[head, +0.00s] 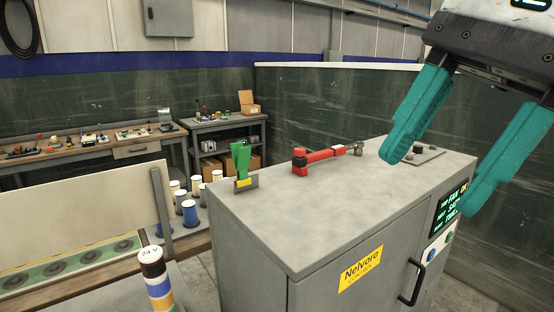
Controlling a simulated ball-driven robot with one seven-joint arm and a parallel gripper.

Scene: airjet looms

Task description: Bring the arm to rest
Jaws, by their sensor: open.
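My gripper (430,150) is in the upper right of the head view. Its two teal fingers are spread wide apart, with nothing between them. The fingers point down and to the left, in front of the right part of a grey cabinet (245,225). The wrist is cut off by the picture's top right edge. On the cabinet top lie a red tool with a grey end (325,156) and a green piece on a small base with a yellow patch (241,163). Both are apart from my gripper.
The cabinet front has a display (449,212) and a black handle (413,283). A striped post (156,280) stands at front left. Workbenches (80,160) line the back wall.

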